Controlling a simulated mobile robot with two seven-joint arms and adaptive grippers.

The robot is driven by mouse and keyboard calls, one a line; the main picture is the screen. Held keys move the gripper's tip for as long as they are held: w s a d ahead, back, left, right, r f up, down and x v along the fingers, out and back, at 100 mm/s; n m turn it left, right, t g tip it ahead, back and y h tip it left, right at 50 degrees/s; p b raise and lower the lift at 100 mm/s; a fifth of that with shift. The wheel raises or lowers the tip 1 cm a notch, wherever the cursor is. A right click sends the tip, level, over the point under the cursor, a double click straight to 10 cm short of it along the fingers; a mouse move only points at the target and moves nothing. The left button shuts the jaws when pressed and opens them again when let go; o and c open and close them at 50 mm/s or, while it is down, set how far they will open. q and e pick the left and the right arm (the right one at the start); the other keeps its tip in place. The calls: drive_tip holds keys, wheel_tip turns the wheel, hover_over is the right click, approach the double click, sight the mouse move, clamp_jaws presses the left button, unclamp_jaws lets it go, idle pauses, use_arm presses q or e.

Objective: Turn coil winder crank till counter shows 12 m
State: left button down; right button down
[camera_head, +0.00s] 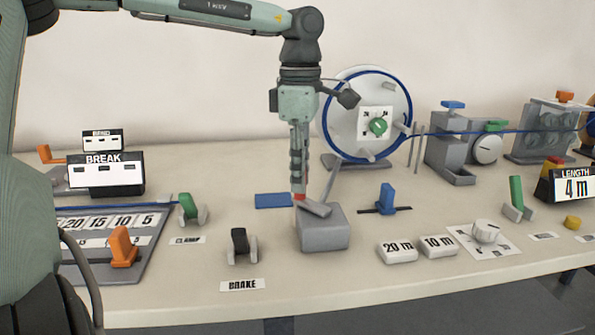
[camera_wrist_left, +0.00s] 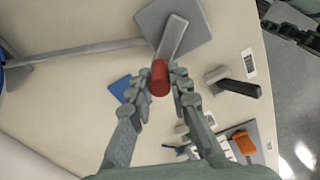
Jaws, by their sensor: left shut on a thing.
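My left gripper (camera_head: 299,190) points straight down over the grey crank base (camera_head: 325,235). Its fingers are shut on the red crank handle (camera_wrist_left: 160,78), which stands at the end of a grey crank arm (camera_wrist_left: 172,38). In the head view most of the handle is hidden by the fingers. The length counter (camera_head: 577,188) at the right edge reads 4 m. The coil winder disc (camera_head: 340,125) with a blue rim and green centre knob stands behind, to the right of the gripper.
A black brake lever (camera_head: 240,241) and a green clamp lever (camera_head: 188,208) stand left of the crank. A blue lever (camera_head: 387,198), 20 m block (camera_head: 397,252) and 10 m block (camera_head: 438,246) stand to its right. A blue pad (camera_head: 272,200) lies behind it.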

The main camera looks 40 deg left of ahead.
use_arm(q)
drive_tip(key=shift+w, duration=0.1)
idle(0.4)
drive_tip(key=c, duration=1.4)
unclamp_jaws()
wheel_tip(320, 180, up, 12)
drive_tip(key=shift+r, duration=0.1)
idle(0.6)
